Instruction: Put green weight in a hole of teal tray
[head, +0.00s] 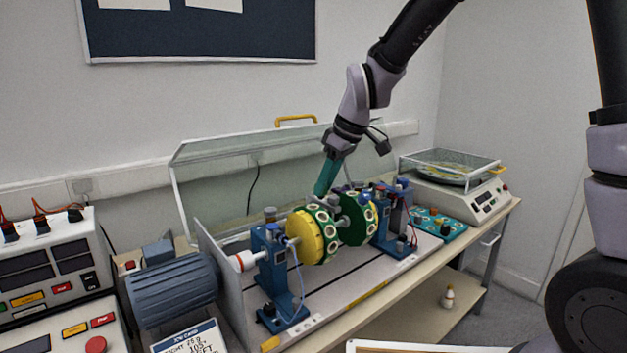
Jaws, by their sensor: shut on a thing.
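My gripper (319,193), with teal fingers, points down at the top rim of the yellow-faced disc (305,238) on the rotor. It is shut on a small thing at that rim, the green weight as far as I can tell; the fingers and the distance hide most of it. A second, green disc (352,222) sits to the right on the same shaft. Both discs have pale round spots around their green rims. The teal tray (455,232) lies on the bench right of the rotor, with several small coloured pieces in it. My gripper is well left of the tray.
Blue bearing stands (272,275) hold the shaft at both ends. A clear raised cover (215,185) stands behind the rotor. A scale (470,198) with a wire guard is behind the tray. A blue motor (172,290) is at left.

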